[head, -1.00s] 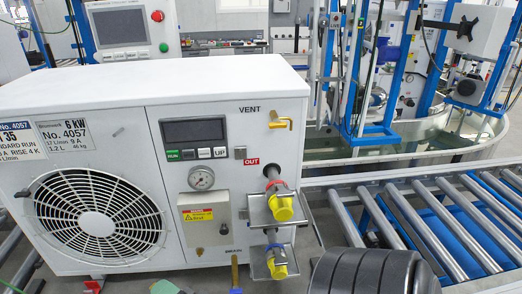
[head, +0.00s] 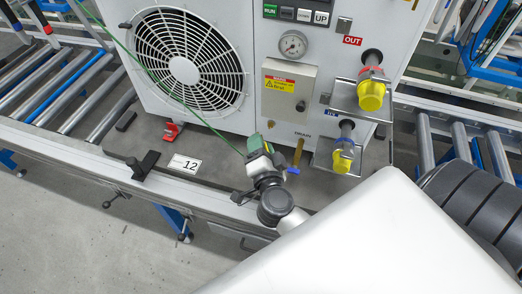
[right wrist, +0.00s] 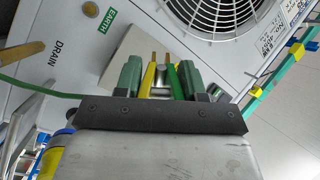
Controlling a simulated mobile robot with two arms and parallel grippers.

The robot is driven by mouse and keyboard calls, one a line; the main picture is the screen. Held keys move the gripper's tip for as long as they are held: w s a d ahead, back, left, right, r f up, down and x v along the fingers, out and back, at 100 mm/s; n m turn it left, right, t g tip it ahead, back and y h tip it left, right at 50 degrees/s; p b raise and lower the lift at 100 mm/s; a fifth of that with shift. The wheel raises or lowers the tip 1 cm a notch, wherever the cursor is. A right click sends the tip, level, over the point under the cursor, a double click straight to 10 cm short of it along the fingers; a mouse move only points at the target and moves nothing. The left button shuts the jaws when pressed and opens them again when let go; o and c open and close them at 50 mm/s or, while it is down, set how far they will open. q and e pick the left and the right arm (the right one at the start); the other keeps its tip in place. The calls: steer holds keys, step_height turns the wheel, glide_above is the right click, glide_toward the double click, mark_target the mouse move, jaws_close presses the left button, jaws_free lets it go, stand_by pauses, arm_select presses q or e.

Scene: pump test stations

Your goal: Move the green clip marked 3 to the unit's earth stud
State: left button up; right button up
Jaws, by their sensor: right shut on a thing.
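My right gripper (head: 262,150) is in front of the lower front of the white unit (head: 215,110). It is shut on the green clip (head: 257,143), from which a thin green lead runs up and left. In the right wrist view the clip's green and yellow jaws (right wrist: 163,82) show between the two green fingers, pointing at the unit. The number on the clip is not readable. Near the green EARTH label (right wrist: 118,17) is a small round brass-coloured part (right wrist: 90,8), possibly the earth stud. I cannot tell whether the clip touches anything. My left gripper is not in view.
The brass drain lever (head: 297,151) is just right of the gripper. Two yellow-capped ports (head: 371,95) stick out further right. A plate marked 12 (head: 185,164), a black bracket (head: 143,166) and a red foot (head: 172,132) are left. Roller conveyors (head: 75,95) flank the unit.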

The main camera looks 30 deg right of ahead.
steer(key=w+d+f+n+g+h+b, duration=0.1)
steer(key=w+f+n+g+h+b, duration=0.1)
steer(key=f, duration=0.3)
steer(key=w+d+f+n+g+h+b, duration=0.2)
steer(key=w+f+n+g+h+b, duration=0.1)
steer(key=f+h, duration=0.2)
steer(key=shift+w+d+f+n, duration=0.25)
steer(key=shift+n, duration=0.15)
steer(key=shift+b+x, duration=1.45)
steer(key=shift+x, duration=1.45)
steer(key=shift+p, duration=0.7)
